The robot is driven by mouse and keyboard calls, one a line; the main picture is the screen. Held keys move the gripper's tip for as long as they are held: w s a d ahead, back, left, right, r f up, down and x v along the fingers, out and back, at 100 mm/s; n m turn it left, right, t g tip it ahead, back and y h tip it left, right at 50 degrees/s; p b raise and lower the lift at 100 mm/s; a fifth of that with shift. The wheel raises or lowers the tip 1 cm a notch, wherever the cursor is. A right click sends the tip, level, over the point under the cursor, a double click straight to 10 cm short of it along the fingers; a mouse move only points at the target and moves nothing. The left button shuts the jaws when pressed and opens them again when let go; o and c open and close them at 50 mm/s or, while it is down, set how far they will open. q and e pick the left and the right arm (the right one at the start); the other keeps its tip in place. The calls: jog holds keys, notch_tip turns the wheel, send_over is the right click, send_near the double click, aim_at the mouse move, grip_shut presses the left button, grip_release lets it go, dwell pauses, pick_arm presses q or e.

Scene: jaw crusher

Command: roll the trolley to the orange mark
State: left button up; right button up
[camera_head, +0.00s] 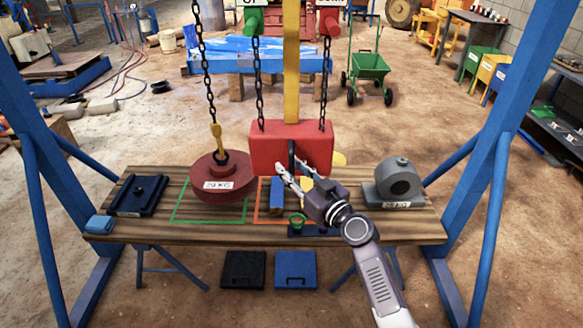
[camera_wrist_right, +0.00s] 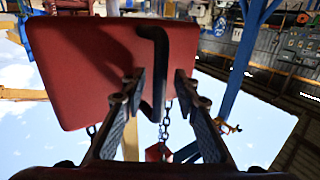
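A red box (camera_head: 290,150), which looks like the trolley body, hangs by a yellow bar (camera_head: 291,60) above the bench. A black bent handle (camera_wrist_right: 158,60) comes off the red box (camera_wrist_right: 90,70). My right gripper (camera_head: 291,178) is just in front of and below the box. In the wrist view its two fingers (camera_wrist_right: 157,88) stand apart on either side of the handle, with gaps visible. An orange outline (camera_head: 257,205) on the bench, partly hidden by my arm, lies below the box. My left gripper is not in view.
A dark red 29 KG weight (camera_head: 222,178) hangs from a yellow hook (camera_head: 217,135) over a green outline (camera_head: 178,207). A grey weight (camera_head: 398,182) stands at the bench's right. Green (camera_head: 254,20) and red (camera_head: 329,22) handles and chains flank the yellow bar. Blue posts (camera_head: 505,110) frame the bench.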

jog(key=shift+c, duration=0.5)
grip_shut()
